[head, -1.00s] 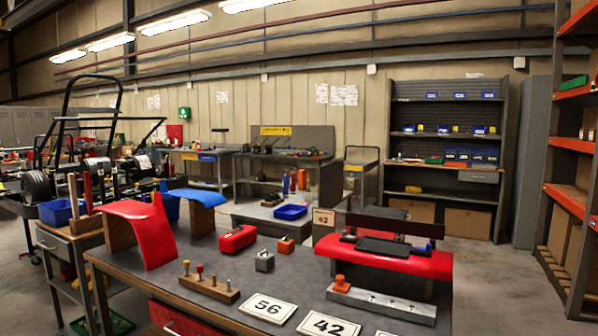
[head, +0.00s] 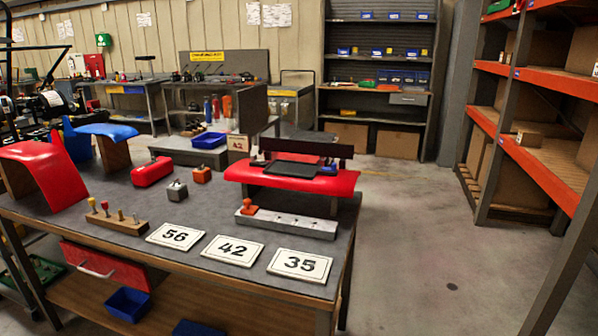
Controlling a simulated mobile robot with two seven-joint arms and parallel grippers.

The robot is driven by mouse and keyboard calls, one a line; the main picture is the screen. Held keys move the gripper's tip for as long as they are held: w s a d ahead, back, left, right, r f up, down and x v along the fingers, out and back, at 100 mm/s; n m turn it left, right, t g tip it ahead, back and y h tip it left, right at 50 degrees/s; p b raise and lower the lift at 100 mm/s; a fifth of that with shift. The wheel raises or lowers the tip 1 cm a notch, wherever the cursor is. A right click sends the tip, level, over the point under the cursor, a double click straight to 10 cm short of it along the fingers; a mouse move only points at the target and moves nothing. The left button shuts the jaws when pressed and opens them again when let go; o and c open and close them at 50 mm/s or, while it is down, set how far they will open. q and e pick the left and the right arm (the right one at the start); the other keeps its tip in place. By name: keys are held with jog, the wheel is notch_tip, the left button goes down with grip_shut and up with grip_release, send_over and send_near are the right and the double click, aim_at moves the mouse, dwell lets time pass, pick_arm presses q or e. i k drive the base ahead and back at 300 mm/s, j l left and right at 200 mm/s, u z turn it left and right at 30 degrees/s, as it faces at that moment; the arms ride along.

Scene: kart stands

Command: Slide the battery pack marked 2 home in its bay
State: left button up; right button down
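No pack with a readable 2 shows in the head view, and I cannot tell which thing is the battery pack or where its bay is. A red rounded block (head: 152,172) lies on the workbench (head: 118,190). A red body part (head: 240,172) with a black tray (head: 291,170) on top stands at the bench's right end. A long grey bar (head: 290,224) with an orange knob (head: 249,207) lies in front of it. Neither of my grippers is in view.
An orange shelf rack (head: 540,165) stands at right. The floor (head: 420,265) between bench and rack is clear.

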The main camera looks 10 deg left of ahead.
aim_at(185, 78)
jog(key=i+l+z, duration=0.2)
jog(key=l, duration=0.25)
jog(key=i+l+z, duration=0.2)
jog(key=l, duration=0.2)
jog(key=i+l+z, duration=0.2)
jog(key=i+l, duration=0.15)
jog(key=i+l+z, duration=0.2)
jog(key=i, duration=0.4)
jog(key=i+u, duration=0.15)
jog(key=i, duration=0.5)
jog(key=i+l+u, duration=0.2)
jog(key=i, duration=0.45)
jog(key=i+u, duration=0.25)
jog(key=i, duration=0.4)
jog(key=i+u, duration=0.25)
jog(key=i, duration=0.45)
jog(key=i+u, duration=0.1)
jog(key=i, duration=1.25)
jog(key=i+z, duration=0.15)
jog(key=i, duration=1.25)
jog(key=i+z, duration=0.15)
jog(key=i, duration=0.5)
jog(key=i+j+z, duration=0.15)
jog(key=i, duration=0.55)
jog(key=i+u, duration=0.35)
jog(key=i, duration=0.25)
jog(key=i+l+u, duration=0.35)
jog(key=i, duration=0.2)
jog(key=j, duration=0.1)
